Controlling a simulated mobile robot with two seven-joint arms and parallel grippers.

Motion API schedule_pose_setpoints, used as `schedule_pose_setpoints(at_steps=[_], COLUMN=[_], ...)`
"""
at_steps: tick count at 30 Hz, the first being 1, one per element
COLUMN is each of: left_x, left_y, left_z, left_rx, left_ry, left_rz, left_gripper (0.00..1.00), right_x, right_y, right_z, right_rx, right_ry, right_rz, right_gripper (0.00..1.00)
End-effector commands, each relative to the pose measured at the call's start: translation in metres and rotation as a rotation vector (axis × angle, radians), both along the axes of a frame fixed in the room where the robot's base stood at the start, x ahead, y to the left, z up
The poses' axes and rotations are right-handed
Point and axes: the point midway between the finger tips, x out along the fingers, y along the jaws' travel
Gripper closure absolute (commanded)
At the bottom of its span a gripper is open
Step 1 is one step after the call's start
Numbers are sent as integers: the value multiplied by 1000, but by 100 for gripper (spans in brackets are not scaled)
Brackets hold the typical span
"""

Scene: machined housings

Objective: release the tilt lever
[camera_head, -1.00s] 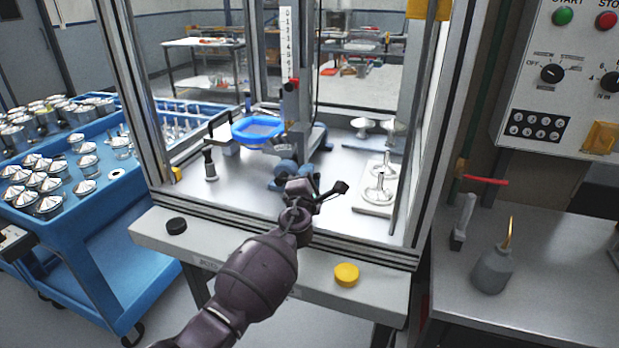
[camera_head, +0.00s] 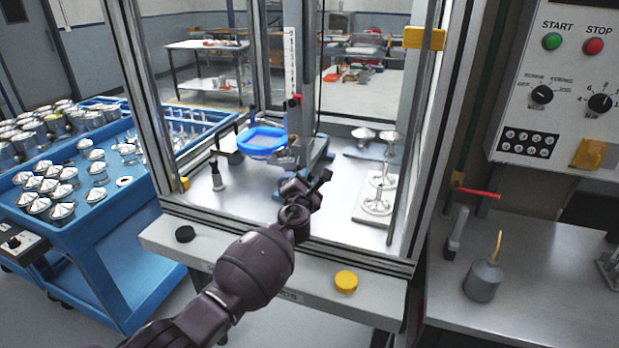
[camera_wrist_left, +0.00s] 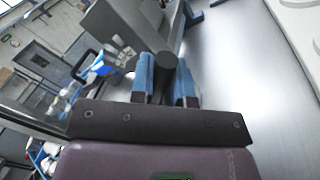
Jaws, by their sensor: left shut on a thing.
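My left gripper (camera_head: 300,187) reaches into the open front of the cabinet, in front of the grey column stand (camera_head: 305,95). In the left wrist view, its two blue fingers (camera_wrist_left: 166,82) are shut around a dark round-ended bar, which looks like the tilt lever (camera_wrist_left: 168,66). In the head view, the gripper body hides the fingertips and the lever. A blue ring-shaped dish (camera_head: 263,141) sits on the stand just above and left of the gripper. My right gripper is in neither view.
Cabinet posts stand close on both sides. A white plate with metal parts (camera_head: 374,208) lies right of the gripper, and a dark upright tool (camera_head: 216,178) stands left. A yellow button (camera_head: 346,281) and black button (camera_head: 185,234) are on the front ledge. A blue cart (camera_head: 105,225) stands left.

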Motion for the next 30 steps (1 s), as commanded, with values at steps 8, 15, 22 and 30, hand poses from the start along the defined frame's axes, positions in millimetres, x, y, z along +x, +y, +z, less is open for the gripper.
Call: schedule_pose_setpoints(at_steps=[8,15,22,30], left_x=[2,2,2,2], left_y=[7,7,7,7], left_z=[8,7,7,7], left_rx=[-108,-112,-111,-110], left_ry=[34,37,36,36], left_rz=[2,3,2,2], left_gripper=[100,100,59,58], right_x=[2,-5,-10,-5], right_y=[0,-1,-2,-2], right_z=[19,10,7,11], right_rx=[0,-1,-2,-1], right_ry=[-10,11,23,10], right_rz=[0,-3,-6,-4], right_gripper=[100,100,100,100])
